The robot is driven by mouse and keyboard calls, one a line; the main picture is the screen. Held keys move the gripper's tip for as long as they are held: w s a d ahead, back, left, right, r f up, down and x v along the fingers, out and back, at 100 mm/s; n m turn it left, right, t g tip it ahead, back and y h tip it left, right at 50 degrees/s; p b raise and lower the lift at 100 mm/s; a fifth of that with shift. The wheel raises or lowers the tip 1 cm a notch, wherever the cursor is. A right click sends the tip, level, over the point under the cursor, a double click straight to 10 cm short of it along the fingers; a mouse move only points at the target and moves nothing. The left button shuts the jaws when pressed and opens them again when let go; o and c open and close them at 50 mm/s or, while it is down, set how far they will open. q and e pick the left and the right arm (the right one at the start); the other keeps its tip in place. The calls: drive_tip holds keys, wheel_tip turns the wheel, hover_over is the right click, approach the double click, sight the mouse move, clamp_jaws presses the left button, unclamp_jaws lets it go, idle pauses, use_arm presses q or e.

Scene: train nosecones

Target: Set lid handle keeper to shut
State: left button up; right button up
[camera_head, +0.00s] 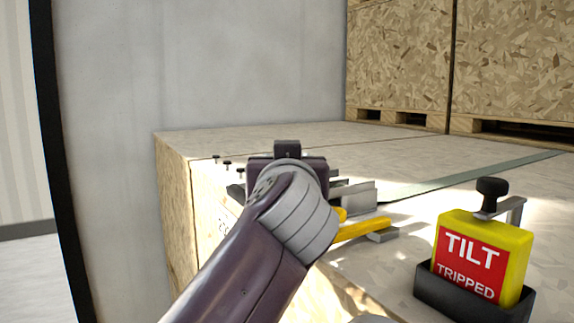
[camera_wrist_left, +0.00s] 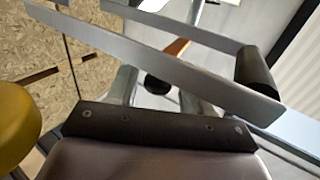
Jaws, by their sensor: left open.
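My left gripper (camera_wrist_left: 158,90) shows in the left wrist view as two grey fingers spread apart above a dark plate. A long grey metal bar (camera_wrist_left: 150,65) crosses in front of the fingers. A black cylindrical grip (camera_wrist_left: 257,80) sits at the bar's right end. A black knob (camera_wrist_left: 157,84) and an orange strip (camera_wrist_left: 177,48) show between and beyond the fingers. In the head view my left wrist hides the fingertips and part of the metal brackets (camera_head: 355,196) and yellow lever (camera_head: 360,229) on the crate. I cannot tell which part is the keeper.
A yellow box with a red "TILT TRIPPED" label (camera_head: 470,262) sits in a black holder (camera_head: 453,298) at right. The wooden crate top (camera_head: 400,155) is mostly clear, with a flat strap (camera_head: 470,176) across it. Tall chipboard crates (camera_head: 400,60) stand behind. A grey wall (camera_head: 200,70) is at left.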

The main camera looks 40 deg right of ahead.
use_arm(q)
drive_tip(key=b+v, duration=0.7)
drive_tip(key=v, duration=0.5)
drive_tip(key=shift+s+a, duration=0.2)
drive_tip(key=shift+s, duration=0.1)
